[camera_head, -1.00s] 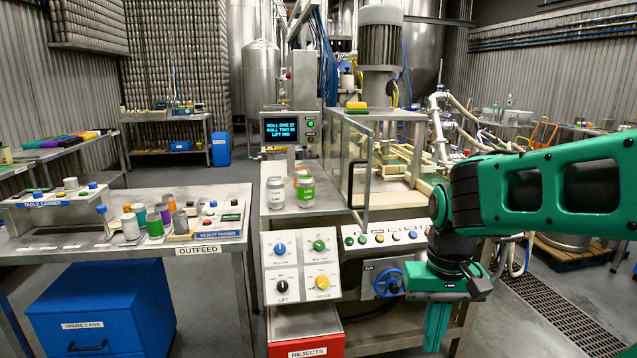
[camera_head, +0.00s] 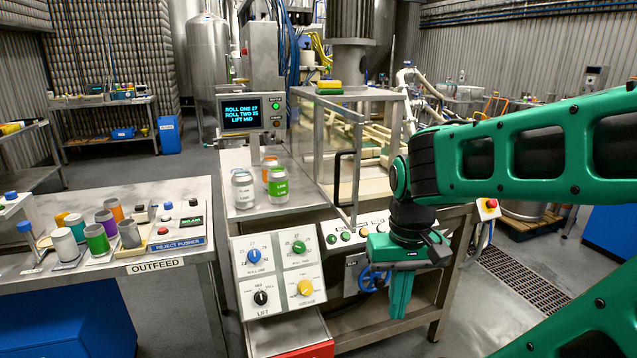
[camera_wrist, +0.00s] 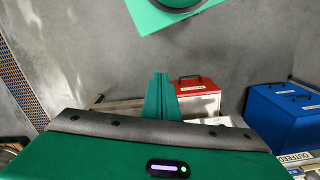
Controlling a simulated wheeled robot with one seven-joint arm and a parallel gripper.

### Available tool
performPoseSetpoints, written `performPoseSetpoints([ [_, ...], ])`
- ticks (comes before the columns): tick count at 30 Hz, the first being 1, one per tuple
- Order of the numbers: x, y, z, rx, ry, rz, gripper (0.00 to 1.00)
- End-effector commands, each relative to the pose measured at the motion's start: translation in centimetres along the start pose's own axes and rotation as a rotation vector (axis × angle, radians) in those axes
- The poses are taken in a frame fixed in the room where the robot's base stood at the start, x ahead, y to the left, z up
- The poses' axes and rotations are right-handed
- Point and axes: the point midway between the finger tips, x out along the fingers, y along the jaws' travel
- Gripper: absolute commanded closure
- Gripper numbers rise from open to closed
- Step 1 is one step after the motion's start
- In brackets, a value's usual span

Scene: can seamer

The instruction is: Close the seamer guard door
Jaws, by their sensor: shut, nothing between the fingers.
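The seamer guard door (camera_head: 334,166) is a clear panel in a metal frame with a black handle (camera_head: 345,178). It stands swung out from the left side of the seamer enclosure, open toward me. My gripper (camera_head: 398,308) points down in front of the machine's front panel, to the right of the door and below its handle, apart from it. Its green fingers are together and empty. In the wrist view my gripper (camera_wrist: 160,88) is shut over the floor; the door does not show there.
The outfeed table (camera_head: 120,276) is at left. A red rejects box (camera_wrist: 197,88) shows in the wrist view.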

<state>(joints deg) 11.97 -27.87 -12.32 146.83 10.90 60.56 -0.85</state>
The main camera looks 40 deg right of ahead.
Motion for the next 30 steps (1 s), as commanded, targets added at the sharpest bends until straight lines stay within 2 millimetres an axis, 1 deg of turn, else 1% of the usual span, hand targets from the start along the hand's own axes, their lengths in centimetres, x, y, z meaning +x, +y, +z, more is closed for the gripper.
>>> performPoseSetpoints([
  [2,-0.7,0.4,-0.3,0.003,0.019,0.003,1.00],
  [5,-1.9,0.6,-2.6,-0.003,0.031,0.032,1.00],
  [8,-3.6,0.6,-6.0,-0.009,0.054,0.079,1.00],
  [10,-5.1,0.3,-8.6,-0.011,0.075,0.119,1.00],
  [12,-6.7,-0.3,-11.2,-0.010,0.098,0.159,1.00],
  [14,-8.0,-1.0,-13.2,-0.008,0.119,0.194,1.00],
  [15,-8.9,-1.6,-14.4,-0.006,0.134,0.216,1.00],
  [18,-11.2,-3.4,-17.3,0.000,0.175,0.271,1.00],
  [20,-12.6,-4.8,-18.7,0.005,0.201,0.303,1.00],
  [21,-13.5,-5.8,-19.5,0.009,0.220,0.323,1.00],
  [23,-14.9,-7.5,-20.6,0.015,0.249,0.352,1.00],
  [25,-16.5,-9.6,-21.4,0.024,0.284,0.381,1.00],
  [27,-18.0,-11.8,-21.8,0.032,0.319,0.407,1.00],
  [30,-19.9,-14.8,-21.8,0.044,0.366,0.434,1.00],
])
